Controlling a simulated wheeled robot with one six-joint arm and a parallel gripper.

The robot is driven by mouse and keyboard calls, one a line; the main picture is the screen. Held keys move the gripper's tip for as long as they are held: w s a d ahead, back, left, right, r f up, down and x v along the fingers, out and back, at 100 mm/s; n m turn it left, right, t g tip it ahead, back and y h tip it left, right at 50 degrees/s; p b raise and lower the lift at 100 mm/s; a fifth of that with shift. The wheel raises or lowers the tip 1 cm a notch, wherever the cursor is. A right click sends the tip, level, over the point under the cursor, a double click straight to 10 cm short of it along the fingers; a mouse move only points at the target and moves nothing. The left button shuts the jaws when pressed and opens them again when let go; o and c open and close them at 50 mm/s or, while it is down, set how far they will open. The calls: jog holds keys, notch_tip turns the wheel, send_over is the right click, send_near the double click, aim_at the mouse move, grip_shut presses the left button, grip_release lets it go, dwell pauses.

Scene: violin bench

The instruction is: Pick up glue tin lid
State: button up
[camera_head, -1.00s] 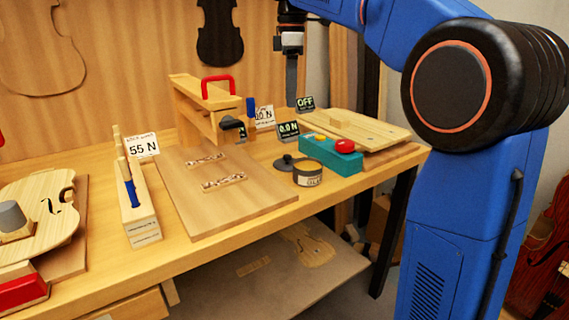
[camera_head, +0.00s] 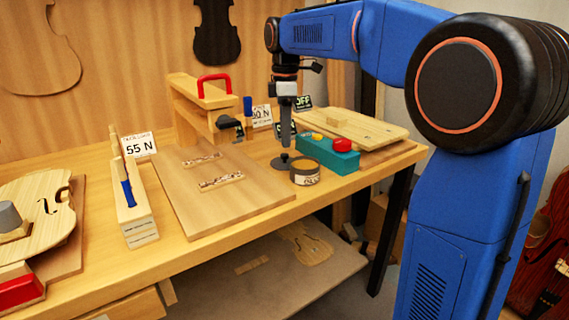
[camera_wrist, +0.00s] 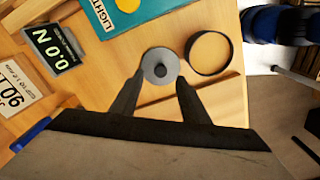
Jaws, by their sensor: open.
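The glue tin lid (camera_wrist: 154,59) is a grey disc with a dark round knob in its middle. It lies on the bench just beyond my fingertips in the wrist view, and in the head view the lid (camera_head: 283,166) sits below my gripper (camera_head: 285,150), partly covered by it. My gripper (camera_wrist: 159,82) is open, its two fingers to either side of the lid's near edge, with nothing held. The open glue tin (camera_head: 305,175) stands right beside the lid. The tin (camera_wrist: 209,53) shows amber contents from above.
A teal box with a red button (camera_head: 328,153) stands close behind the lid and tin. A force display (camera_wrist: 54,47) reads 0.0 N. A wooden board with two patterned strips (camera_head: 235,205) lies left. The bench's front edge runs close to the tin.

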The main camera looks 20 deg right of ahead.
aim_at(285, 154)
jog(key=shift+f, duration=2.65)
grip_shut()
